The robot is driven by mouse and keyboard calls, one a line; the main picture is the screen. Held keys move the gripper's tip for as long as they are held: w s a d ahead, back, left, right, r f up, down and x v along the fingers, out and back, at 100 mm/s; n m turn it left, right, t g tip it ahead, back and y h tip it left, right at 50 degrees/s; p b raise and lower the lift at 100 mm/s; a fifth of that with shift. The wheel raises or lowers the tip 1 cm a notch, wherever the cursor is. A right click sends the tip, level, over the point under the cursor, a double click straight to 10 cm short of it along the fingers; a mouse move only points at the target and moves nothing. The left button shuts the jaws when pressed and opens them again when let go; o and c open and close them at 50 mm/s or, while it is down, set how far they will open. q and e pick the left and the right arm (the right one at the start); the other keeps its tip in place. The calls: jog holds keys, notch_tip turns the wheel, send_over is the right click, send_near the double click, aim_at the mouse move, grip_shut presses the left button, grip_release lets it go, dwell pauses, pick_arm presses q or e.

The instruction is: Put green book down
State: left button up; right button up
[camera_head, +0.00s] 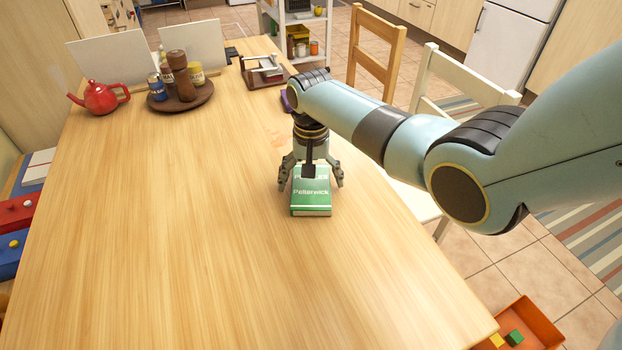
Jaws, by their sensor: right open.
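The green book (311,200) has a white band and white lettering, part of which reads "Petterwick". It lies flat on the wooden table (180,240), near the table's right edge. My right gripper (311,184) points down over the book's far part. Its fingers are open and spread to either side of the book. The gripper hides part of the book's far end and title. I cannot tell whether any finger touches the book. My left gripper is not in view.
A red teapot (100,97) and a round brown tray (181,103) with jars stand at the far left. A wooden chair (376,52) and a white chair (455,75) stand along the right side. The table's middle and front are clear.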

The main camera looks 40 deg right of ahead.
aim_at(311, 183)
notch_tip(311, 183, up, 12)
jog(key=p, duration=0.2)
dwell(0.6)
